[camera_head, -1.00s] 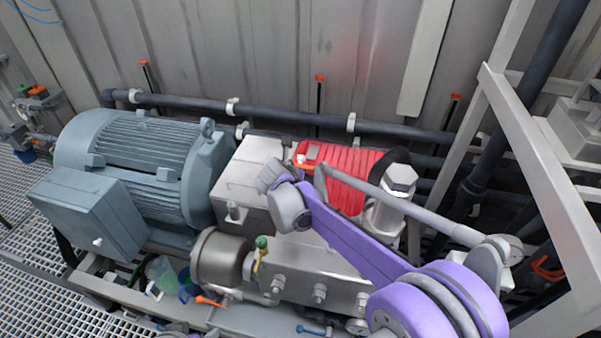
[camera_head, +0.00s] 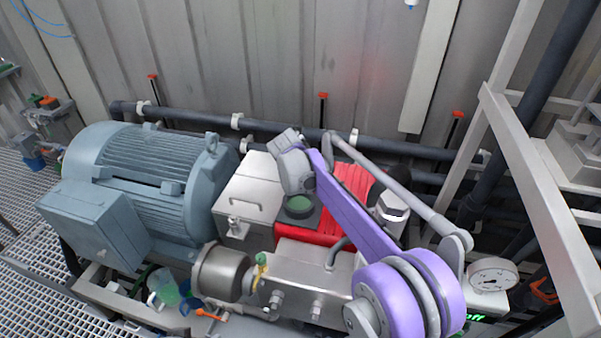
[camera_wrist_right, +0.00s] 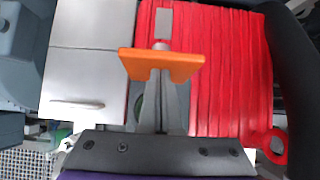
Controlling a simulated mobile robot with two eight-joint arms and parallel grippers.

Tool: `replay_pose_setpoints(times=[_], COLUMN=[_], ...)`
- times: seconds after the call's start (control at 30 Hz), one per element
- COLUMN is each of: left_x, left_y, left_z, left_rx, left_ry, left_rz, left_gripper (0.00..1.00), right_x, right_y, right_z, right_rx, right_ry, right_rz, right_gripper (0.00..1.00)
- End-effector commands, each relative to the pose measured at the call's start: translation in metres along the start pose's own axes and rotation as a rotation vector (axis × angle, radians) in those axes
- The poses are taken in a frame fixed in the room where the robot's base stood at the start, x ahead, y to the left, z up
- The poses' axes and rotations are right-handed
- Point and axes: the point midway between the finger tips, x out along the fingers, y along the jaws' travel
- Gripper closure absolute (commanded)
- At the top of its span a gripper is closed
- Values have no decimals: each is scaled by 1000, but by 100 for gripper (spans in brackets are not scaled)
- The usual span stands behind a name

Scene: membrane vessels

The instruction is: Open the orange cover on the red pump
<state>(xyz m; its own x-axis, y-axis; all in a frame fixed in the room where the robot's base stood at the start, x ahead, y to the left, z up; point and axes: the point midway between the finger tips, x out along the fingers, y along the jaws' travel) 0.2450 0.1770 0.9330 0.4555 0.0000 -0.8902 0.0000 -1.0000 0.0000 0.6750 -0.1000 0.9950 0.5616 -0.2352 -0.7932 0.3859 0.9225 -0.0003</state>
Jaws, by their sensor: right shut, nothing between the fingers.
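The red pump (camera_head: 352,185) with its ribbed top stands right of a silver block in the head view. It fills the right half of the wrist view (camera_wrist_right: 225,75). The orange cover (camera_wrist_right: 135,64) shows in the wrist view as a plate at the fingertips of my right gripper (camera_wrist_right: 160,80). The fingers are shut and empty, and their tips meet the plate's near side; I cannot tell if they touch it. A green disc (camera_head: 299,204) on a dark plate shows at the pump's left side, below my right wrist. My arm hides the cover in the head view. My left gripper is out of view.
A grey-blue motor (camera_head: 160,185) stands to the left. A silver block (camera_head: 246,195) adjoins the pump. Dark pipes (camera_head: 285,127) run along the wall behind. A white frame (camera_head: 535,165) and a gauge (camera_head: 492,276) stand to the right.

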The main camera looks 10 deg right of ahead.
Motion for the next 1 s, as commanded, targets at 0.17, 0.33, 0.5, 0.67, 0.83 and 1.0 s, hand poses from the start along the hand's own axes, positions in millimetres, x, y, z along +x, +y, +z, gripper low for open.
replay_pose_setpoints(times=[0.17,0.33,0.5,0.67,0.83,1.0], left_x=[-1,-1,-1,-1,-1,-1], left_y=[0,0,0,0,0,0], left_z=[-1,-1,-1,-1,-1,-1], left_rx=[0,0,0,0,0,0], left_ry=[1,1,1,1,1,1], left_rz=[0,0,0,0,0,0], left_gripper=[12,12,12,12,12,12], right_x=[2,3,4,4,2,-10], right_y=[0,0,0,0,1,8], right_z=[5,6,6,6,5,-4], right_rx=[1,1,0,0,0,1], right_ry=[0,-1,-1,-1,-1,-1], right_rz=[0,0,0,0,0,0], right_gripper=[100,100,100,100,100,100])
